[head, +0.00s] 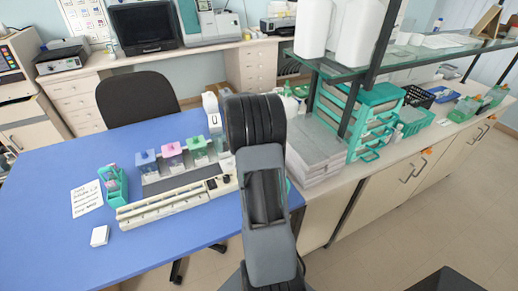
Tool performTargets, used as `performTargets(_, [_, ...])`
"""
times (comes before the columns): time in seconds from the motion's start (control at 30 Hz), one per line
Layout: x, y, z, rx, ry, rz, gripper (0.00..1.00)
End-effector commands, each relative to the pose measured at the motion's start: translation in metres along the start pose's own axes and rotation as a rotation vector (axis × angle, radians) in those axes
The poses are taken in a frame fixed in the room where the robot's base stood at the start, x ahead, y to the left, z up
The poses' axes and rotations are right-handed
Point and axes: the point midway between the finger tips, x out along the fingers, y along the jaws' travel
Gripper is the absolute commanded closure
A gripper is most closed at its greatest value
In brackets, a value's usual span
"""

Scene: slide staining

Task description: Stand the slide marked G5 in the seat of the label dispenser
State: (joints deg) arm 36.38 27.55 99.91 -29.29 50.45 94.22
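My own dark arm fills the middle of the head view, and my gripper is not visible. A green rack (113,187) stands at the left of the blue table, with small items in it that may be slides. No G5 mark can be read. A long cream-coloured stand (175,203) lies across the table, with a slotted or ruled front and a dark block at its right end. I cannot tell which thing is the label dispenser. A white piece (212,112) shows left of my arm; I cannot tell what it is.
Staining jars with blue, pink and green lids (171,149) stand behind the cream stand. A written sheet (87,199) and a small white block (100,236) lie on the blue table (45,230). Its front left is clear. A shelved bench (345,190) stands at right.

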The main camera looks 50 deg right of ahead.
Motion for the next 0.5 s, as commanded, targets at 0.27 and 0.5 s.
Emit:
performTargets(0.27, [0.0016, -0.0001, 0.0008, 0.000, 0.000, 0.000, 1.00])
performTargets(0.5, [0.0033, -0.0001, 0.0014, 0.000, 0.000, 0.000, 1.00])
